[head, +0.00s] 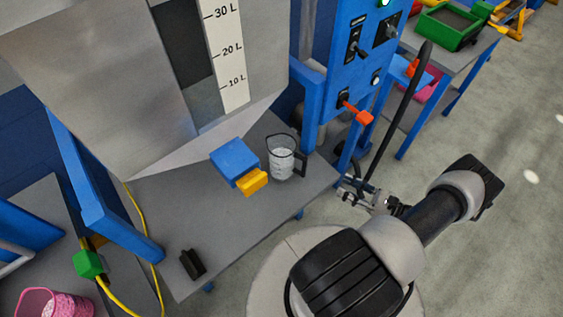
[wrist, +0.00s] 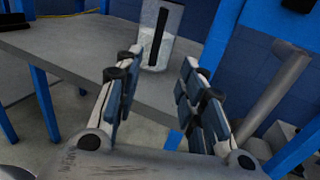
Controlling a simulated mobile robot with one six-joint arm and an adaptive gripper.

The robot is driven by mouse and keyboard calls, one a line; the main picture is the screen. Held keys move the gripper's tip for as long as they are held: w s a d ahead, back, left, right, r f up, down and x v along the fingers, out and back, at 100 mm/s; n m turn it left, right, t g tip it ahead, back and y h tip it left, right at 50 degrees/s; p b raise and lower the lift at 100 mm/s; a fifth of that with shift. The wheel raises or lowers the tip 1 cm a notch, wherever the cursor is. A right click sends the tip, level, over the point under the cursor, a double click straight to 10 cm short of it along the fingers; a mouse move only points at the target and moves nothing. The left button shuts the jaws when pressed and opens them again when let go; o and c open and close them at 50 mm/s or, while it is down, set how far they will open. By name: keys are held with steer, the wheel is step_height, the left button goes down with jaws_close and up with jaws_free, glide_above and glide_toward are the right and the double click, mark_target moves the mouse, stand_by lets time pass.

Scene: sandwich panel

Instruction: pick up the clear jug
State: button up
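The clear jug (head: 282,158) stands upright on the grey table (head: 205,222) near its right edge, with a dark handle on its right side and whitish contents in the lower part. In the wrist view the jug (wrist: 151,48) is ahead, beyond the fingertips, with its dark handle facing me. My gripper (wrist: 160,68) is open and empty, its two padded fingers apart. In the head view my gripper (head: 358,194) is just off the table's right edge, to the right of and below the jug, not touching it.
A grey hopper (head: 110,70) with a litre scale hangs over the table; its blue and yellow outlet (head: 252,182) is left of the jug. A blue control panel (head: 352,75) with an orange lever (head: 357,112) stands behind right. A dark block (head: 192,264) lies at the table's front.

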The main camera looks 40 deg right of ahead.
glide_toward(303, 167)
steer(key=w, duration=0.1)
steer(key=w+f, duration=0.1)
steer(key=w, duration=0.1)
steer(key=w+a, duration=0.1)
steer(key=w, duration=0.1)
steer(key=shift+w+f, duration=0.1)
steer(key=shift+f, duration=0.05)
steer(key=shift+x, duration=2.65)
steer(key=shift+a+f, duration=0.15)
steer(key=shift+c, duration=0.2)
jaws_close()
